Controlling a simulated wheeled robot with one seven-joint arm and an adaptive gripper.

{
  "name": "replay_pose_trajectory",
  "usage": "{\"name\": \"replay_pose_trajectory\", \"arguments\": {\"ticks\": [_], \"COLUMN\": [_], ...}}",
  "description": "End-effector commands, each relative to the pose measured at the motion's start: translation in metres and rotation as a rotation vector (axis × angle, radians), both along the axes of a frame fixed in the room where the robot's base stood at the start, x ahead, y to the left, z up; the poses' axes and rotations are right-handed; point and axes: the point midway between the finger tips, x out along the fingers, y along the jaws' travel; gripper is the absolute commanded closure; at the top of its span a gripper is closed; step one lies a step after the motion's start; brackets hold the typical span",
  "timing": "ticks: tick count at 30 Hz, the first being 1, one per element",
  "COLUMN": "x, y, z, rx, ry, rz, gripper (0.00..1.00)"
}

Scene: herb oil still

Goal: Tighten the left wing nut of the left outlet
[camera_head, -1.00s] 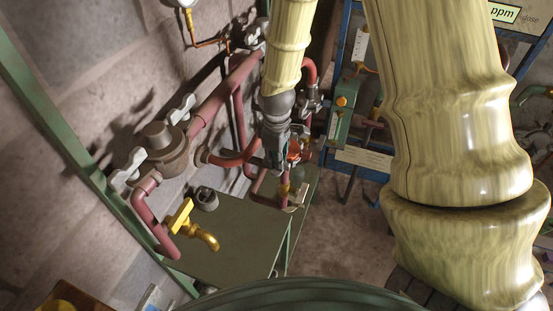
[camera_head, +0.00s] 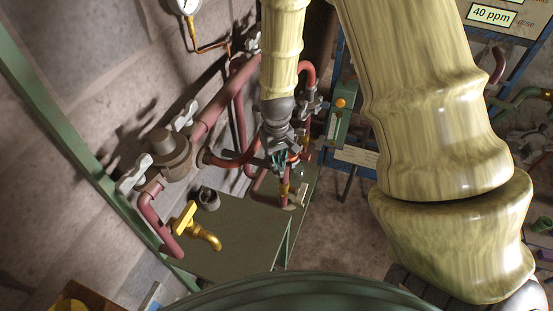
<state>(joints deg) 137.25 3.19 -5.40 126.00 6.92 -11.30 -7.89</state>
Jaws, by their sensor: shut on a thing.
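My gripper (camera_head: 283,160) hangs from the pale yellow arm and points down into the red pipework at the picture's middle. Its fingers are closed at the pipe joint above a brass fitting (camera_head: 284,188). The wing nut it is shut on is mostly hidden by the fingers, and its angle cannot be told. Pale grey wing nuts stand free elsewhere: one at the left (camera_head: 134,174), one above the round grey-brown body (camera_head: 186,115), and one on the joint right of the gripper (camera_head: 311,101).
A yellow tap (camera_head: 197,227) and a dark cup (camera_head: 208,199) are at the green cabinet top (camera_head: 235,245). Red pipes (camera_head: 218,98) crowd around my gripper. A blue frame (camera_head: 362,159) stands to the right. My large arm links cover much of the right side.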

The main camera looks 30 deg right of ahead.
Motion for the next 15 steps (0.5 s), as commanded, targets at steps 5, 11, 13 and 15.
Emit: {"name": "replay_pose_trajectory", "arguments": {"ticks": [5,11,13,15], "x": [0.0016,0.0017,0.0019,0.0021], "y": [-0.0007,-0.0011,-0.0012,-0.0012], "z": [0.0027,0.0026,0.0027,0.0028], "rx": [-0.002,-0.002,-0.002,-0.002], "ry": [-0.004,-0.004,-0.005,-0.005], "rz": [-0.167,-0.356,-0.419,-0.480], "gripper": [1.00,1.00,1.00,1.00]}}
